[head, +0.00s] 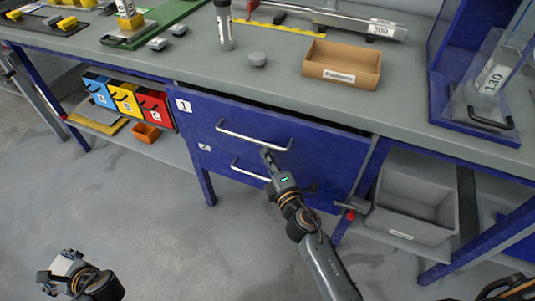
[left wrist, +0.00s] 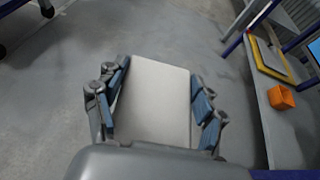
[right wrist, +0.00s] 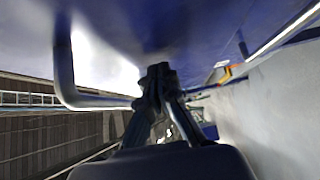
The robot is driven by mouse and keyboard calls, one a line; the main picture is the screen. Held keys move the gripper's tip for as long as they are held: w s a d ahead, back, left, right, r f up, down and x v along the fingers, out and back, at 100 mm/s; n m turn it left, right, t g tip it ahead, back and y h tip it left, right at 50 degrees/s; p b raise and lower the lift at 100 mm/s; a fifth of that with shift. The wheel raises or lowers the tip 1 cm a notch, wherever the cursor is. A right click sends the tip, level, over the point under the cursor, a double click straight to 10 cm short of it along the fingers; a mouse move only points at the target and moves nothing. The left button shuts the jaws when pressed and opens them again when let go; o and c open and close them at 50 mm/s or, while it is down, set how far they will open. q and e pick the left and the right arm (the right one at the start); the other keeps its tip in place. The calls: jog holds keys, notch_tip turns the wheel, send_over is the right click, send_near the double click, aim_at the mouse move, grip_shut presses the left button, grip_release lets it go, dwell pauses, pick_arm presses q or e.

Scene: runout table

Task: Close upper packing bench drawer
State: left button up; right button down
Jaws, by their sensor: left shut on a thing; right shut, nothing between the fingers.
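The upper drawer (head: 225,115) of the packing bench is blue, with a label "1" and a silver bar handle (head: 262,140). A dark gap shows above its front, so it stands slightly open. My right gripper (head: 266,155) is shut and empty, just below the upper handle. In the right wrist view the shut fingertips (right wrist: 158,72) are close to the handle (right wrist: 98,102) and the blue front (right wrist: 170,22); contact is unclear. My left gripper (head: 62,266) is away from the bench, over the floor, shut on a light grey flat block (left wrist: 153,105).
A lower drawer with its own handle (head: 250,172) is under the upper one. Blue, yellow and red bins (head: 124,97) stand at left; a grey bin (head: 412,205) is at right. The benchtop holds a cardboard box (head: 342,67) and small parts. Floor in front is clear.

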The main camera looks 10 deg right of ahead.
aim_at(275, 143)
jog(key=shift+w+d, duration=0.1)
jog(key=shift+w, duration=0.1)
pick_arm(q)
jog(key=shift+r, duration=0.1)
jog(key=shift+s+a, duration=0.1)
pick_arm(e)
jog(key=w+d, duration=0.1)
jog(key=w, duration=0.1)
jog(key=w+d, duration=0.1)
jog(key=w, duration=0.1)
jog(key=shift+d+r, duration=0.2)
jog(key=shift+d, duration=0.2)
jog(key=shift+d, duration=0.1)
pick_arm(q)
jog(key=shift+s+a, duration=0.1)
pick_arm(e)
jog(key=shift+s, duration=0.1)
